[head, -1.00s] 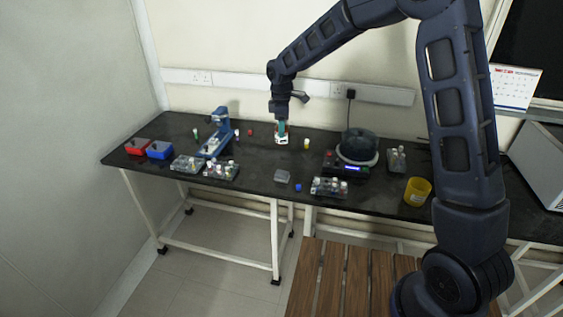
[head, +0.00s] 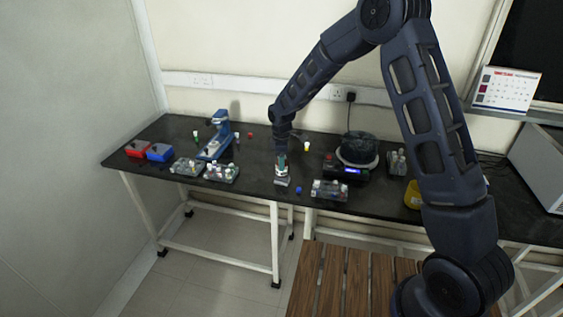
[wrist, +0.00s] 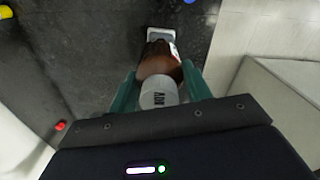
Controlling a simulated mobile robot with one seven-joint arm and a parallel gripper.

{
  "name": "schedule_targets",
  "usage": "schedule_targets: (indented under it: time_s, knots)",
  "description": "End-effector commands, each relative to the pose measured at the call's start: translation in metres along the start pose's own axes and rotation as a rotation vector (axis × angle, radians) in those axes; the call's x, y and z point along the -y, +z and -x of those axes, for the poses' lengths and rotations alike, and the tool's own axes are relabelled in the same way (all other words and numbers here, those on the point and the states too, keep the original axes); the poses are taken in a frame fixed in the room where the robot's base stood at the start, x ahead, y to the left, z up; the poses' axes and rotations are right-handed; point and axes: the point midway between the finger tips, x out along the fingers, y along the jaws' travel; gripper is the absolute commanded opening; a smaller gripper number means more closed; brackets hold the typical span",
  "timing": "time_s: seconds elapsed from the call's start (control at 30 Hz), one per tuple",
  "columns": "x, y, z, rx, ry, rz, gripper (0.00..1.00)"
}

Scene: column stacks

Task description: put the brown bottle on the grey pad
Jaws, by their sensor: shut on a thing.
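The brown bottle (wrist: 160,62) with its white cap (wrist: 158,92) sits between the green fingers of my gripper (wrist: 160,82) in the wrist view. My gripper is shut on it. In the head view my gripper (head: 281,161) points down over the front middle of the black bench, and the bottle's pale label (head: 282,173) shows just under the fingers. The grey pad (head: 282,183) is directly below the bottle; its far end also shows in the wrist view (wrist: 159,33). I cannot tell whether the bottle touches the pad.
A small blue cap (head: 298,189) lies right of the pad. A rack of vials (head: 329,191) stands farther right, with a round dark instrument (head: 357,150) behind. The bench behind my gripper is mostly clear.

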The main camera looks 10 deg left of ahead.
Motion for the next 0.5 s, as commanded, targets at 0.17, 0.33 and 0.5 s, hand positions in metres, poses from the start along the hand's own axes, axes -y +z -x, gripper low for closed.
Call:
schedule_targets:
  time_s: [0.17,0.33,0.5]
  knots:
    - [0.0000,-0.0005,-0.0050,-0.001,0.001,0.001,0.21]
    - [-0.0001,-0.0003,-0.0056,-0.001,0.001,0.001,0.21]
    - [-0.0001,-0.0001,-0.0075,0.000,0.001,0.001,0.62]
